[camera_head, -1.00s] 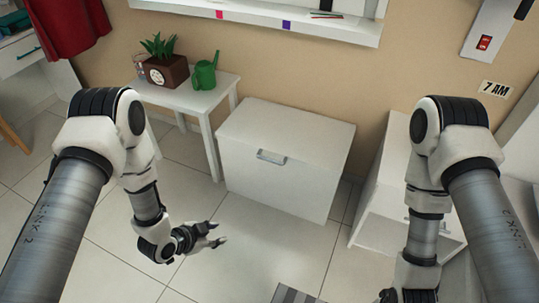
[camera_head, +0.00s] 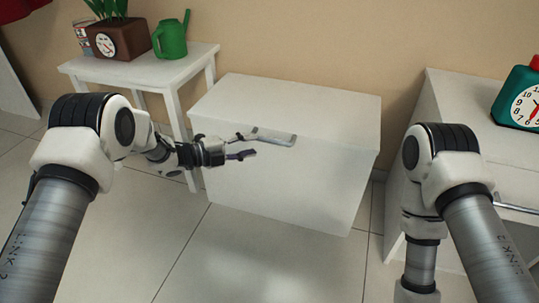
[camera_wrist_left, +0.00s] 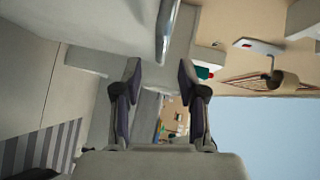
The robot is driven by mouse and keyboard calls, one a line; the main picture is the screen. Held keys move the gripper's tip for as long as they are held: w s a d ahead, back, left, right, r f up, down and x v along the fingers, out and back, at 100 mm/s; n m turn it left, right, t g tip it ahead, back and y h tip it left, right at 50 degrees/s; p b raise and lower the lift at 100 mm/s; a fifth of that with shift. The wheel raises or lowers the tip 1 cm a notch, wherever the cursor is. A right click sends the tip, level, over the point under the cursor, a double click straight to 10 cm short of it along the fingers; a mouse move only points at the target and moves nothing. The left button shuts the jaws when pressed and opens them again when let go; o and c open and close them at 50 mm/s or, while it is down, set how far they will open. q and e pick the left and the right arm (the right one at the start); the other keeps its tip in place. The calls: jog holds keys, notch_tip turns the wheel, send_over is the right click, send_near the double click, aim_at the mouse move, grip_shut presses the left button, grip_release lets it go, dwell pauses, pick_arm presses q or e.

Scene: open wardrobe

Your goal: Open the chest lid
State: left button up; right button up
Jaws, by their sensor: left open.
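The white chest (camera_head: 285,188) stands on the floor in the middle, its lid (camera_head: 300,97) shut. A metal handle (camera_head: 275,137) sits at the front upper edge. My left gripper (camera_head: 246,146) is open and empty in front of the chest, its fingertips just left of the handle in the head view. In the left wrist view the handle (camera_wrist_left: 166,32) lies ahead of the open fingers (camera_wrist_left: 160,73), and they look apart from it. My right arm comes in at the right, but its gripper is out of the picture.
A white side table (camera_head: 140,68) with a potted plant (camera_head: 110,38) and a green watering can (camera_head: 171,37) stands left of the chest. A white cabinet (camera_head: 465,100) with a green clock (camera_head: 520,98) stands at right. The floor in front of the chest is clear.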

aim_at(267, 142)
pick_arm(q)
jog(key=b+x, duration=0.3)
jog(key=x, duration=0.3)
jog(key=shift+d+f, duration=0.15)
jog(key=shift+w+d, duration=0.25)
jog(key=shift+d, duration=0.2)
grip_shut()
